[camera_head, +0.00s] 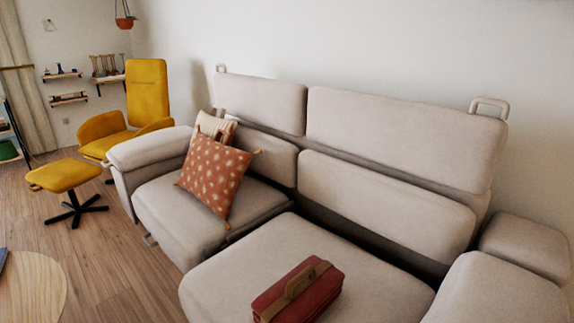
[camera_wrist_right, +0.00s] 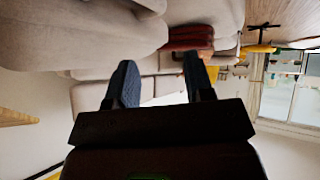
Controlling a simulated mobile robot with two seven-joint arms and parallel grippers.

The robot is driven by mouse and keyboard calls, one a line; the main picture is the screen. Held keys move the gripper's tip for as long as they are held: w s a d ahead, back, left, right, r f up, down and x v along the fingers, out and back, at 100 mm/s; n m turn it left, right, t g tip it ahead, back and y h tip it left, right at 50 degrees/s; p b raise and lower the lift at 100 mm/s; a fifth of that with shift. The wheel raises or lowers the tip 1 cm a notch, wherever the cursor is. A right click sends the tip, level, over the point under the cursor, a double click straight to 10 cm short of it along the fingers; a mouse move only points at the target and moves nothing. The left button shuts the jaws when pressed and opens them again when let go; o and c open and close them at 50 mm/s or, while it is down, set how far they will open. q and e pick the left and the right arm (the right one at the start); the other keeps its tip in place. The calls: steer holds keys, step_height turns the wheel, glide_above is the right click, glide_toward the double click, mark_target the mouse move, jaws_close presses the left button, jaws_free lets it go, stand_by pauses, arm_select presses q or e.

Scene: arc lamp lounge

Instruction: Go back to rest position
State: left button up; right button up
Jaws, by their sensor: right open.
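My right gripper (camera_wrist_right: 159,78) shows in the right wrist view, its two dark fingers spread apart with nothing between them. That view is turned upside down. Beyond the fingers is the dark red bag (camera_wrist_right: 188,38), apart from them as far as I can tell. In the head view the same red bag (camera_head: 322,288) with a tan strap lies on the seat of the beige sofa (camera_head: 388,112). Neither gripper shows in the head view, and my left gripper is hidden from both views.
A rust cushion (camera_head: 216,172) with pale dots leans on the sofa's left seat. A yellow armchair (camera_head: 147,92) and yellow footstool (camera_head: 63,175) stand at the far left. A round wooden table (camera_head: 32,290) is at the lower left. Wood floor (camera_head: 112,250) is clear between table and sofa.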

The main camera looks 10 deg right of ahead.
arm_select(q)
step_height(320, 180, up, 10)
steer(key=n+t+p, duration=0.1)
steer(key=p, duration=1.3)
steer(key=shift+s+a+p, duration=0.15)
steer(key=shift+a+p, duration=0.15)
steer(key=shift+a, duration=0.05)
arm_select(e)
step_height(320, 180, up, 10)
steer(key=m+t, duration=0.1)
steer(key=shift+d, duration=0.35)
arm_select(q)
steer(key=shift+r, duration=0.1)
